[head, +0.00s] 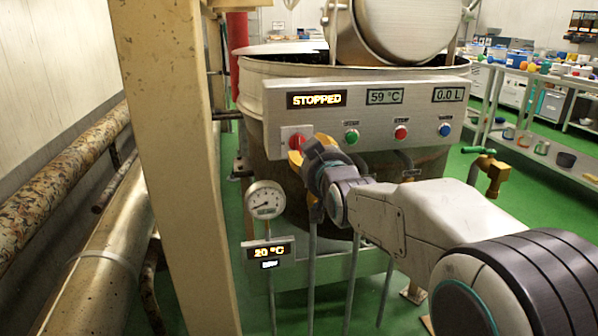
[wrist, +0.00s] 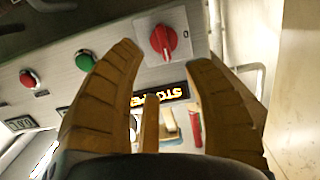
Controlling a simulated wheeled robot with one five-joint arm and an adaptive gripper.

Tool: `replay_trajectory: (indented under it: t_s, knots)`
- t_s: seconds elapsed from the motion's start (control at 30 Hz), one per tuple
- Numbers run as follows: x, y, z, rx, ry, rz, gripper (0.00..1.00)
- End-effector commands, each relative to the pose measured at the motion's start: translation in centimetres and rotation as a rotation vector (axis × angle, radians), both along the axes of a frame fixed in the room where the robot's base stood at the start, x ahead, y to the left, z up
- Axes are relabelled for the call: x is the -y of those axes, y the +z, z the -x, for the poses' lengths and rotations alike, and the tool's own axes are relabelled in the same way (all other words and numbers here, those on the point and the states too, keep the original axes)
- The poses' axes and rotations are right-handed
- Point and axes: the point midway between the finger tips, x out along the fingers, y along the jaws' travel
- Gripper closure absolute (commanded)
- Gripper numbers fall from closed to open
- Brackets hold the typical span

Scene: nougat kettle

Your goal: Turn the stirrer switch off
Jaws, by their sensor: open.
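The stirrer switch appears to be the red rotary knob (head: 297,142) on a pale square plate at the left end of the grey control panel (head: 372,117). The panel's left display (head: 317,99) reads STOPPED. My gripper (head: 308,149) is open, its yellow fingers at the knob and partly hiding its plate. In the wrist view, the knob (wrist: 164,41) shows between and just beyond the fingertips of my gripper (wrist: 157,50), its grip nearly upright in the picture with a pale mark on it. Nothing is held. I cannot tell whether a finger touches the knob.
Green (head: 352,136), red (head: 401,132) and blue (head: 445,129) buttons sit right of the knob. A dial gauge (head: 265,200) stands below left. A beige post (head: 172,150) rises on the left. The kettle (head: 345,70) stands behind the panel.

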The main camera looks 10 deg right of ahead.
Motion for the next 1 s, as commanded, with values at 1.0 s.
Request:
replay_trajectory:
  t_s: [1.0]
  knots:
    - [0.0,-1.5,-7.1,0.121,0.000,0.001,0.54]
